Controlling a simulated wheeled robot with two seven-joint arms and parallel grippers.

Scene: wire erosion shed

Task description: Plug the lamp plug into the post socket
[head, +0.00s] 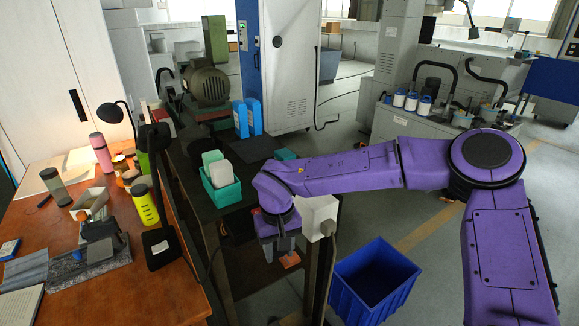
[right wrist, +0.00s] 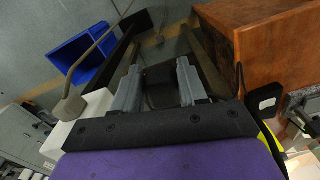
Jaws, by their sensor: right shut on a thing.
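My right gripper (head: 278,250) points down beside the dark bench, just left of a white box (head: 318,214). In the right wrist view its two grey fingers (right wrist: 160,80) are shut on a dark, blocky thing (right wrist: 161,92), which looks like the lamp plug; its exact shape is unclear. The white box, likely the post socket, also shows in the right wrist view (right wrist: 68,133). A beige plug with a cord (right wrist: 70,106) sits at it. The held plug is apart from the box. A lit black desk lamp (head: 110,112) stands on the desk. My left gripper is out of view.
The wooden desk (head: 150,295) carries bottles and tools. The dark bench holds a teal bin (head: 222,194) and blue binders (head: 247,117). A blue crate (head: 375,280) stands on the floor right of the post. Open floor lies behind my right arm.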

